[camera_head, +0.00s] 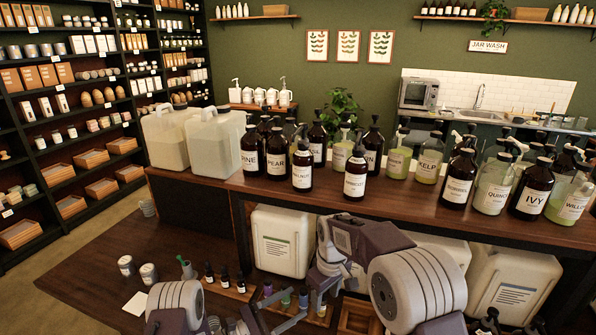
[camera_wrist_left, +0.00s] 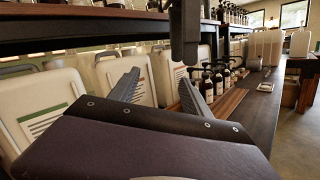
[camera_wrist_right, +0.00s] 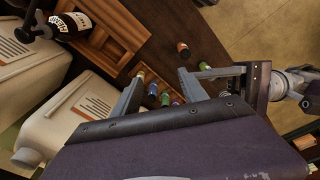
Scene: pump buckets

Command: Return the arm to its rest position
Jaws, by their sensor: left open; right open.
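My left gripper (camera_wrist_left: 158,95) is open and empty in the left wrist view, its two grey fingers spread apart. White jugs on the lower shelf stand beyond it, the nearest one (camera_wrist_left: 45,118) at the left. My right gripper (camera_wrist_right: 162,95) is open and empty in the right wrist view. Several small bottles with coloured caps (camera_wrist_right: 165,98) show beyond and between its fingers, apart from them as far as I can tell. In the head view both arms hang low over the front counter, and the right arm's links hide part of the lower shelf.
Brown pump bottles, such as NUTMEG-like labelled ones (camera_head: 355,180), crowd the raised wooden shelf (camera_head: 215,183). White jugs (camera_head: 280,242) stand beneath it. Small dark bottles (camera_head: 224,274) and two tins (camera_head: 126,265) stand on the lower counter.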

